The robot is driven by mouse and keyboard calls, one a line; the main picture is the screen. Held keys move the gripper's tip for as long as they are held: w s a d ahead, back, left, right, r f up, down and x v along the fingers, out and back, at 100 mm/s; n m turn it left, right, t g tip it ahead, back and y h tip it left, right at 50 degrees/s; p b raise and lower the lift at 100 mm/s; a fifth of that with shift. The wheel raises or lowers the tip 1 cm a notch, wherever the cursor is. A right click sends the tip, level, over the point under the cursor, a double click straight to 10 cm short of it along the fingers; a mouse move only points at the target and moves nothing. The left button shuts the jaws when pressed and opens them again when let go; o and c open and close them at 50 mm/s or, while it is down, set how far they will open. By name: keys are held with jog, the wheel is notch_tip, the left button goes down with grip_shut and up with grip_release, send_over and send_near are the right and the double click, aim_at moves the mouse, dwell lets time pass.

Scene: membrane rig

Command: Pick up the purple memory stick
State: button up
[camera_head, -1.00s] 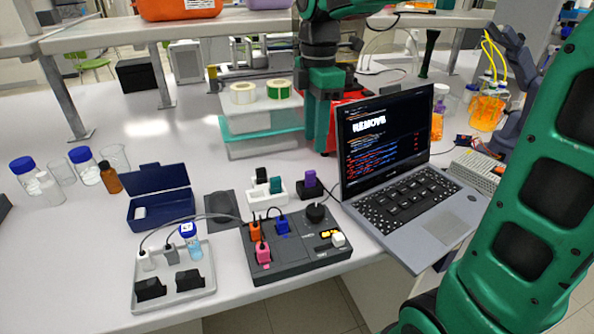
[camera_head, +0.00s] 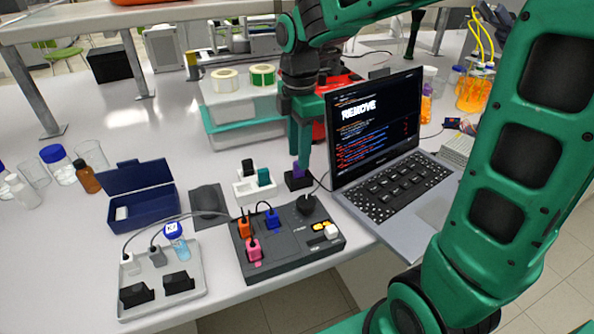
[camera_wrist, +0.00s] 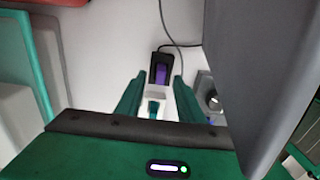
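The purple memory stick (camera_head: 295,169) stands upright in a small black holder (camera_head: 299,182), left of the laptop. My gripper (camera_head: 300,163) points down right at it, and its fingers partly hide the stick in the head view. In the wrist view, the purple stick (camera_wrist: 161,74) and black holder (camera_wrist: 160,57) lie ahead, in line with the gap between the fingertips (camera_wrist: 162,80). The two fingers are spread on either side, with space between them and the stick. Nothing is held. I cannot tell whether the fingertips are level with the stick.
A white holder (camera_head: 241,191) with black and teal sticks stands just left. The open laptop (camera_head: 373,124) is close on the right, with a cable near the black holder. A dark hub (camera_head: 283,262) with several plugs is in front. Translucent boxes (camera_head: 240,125) stand behind.

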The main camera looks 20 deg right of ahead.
jog(key=shift+f, duration=1.1)
grip_shut()
jog(key=shift+r, duration=0.1)
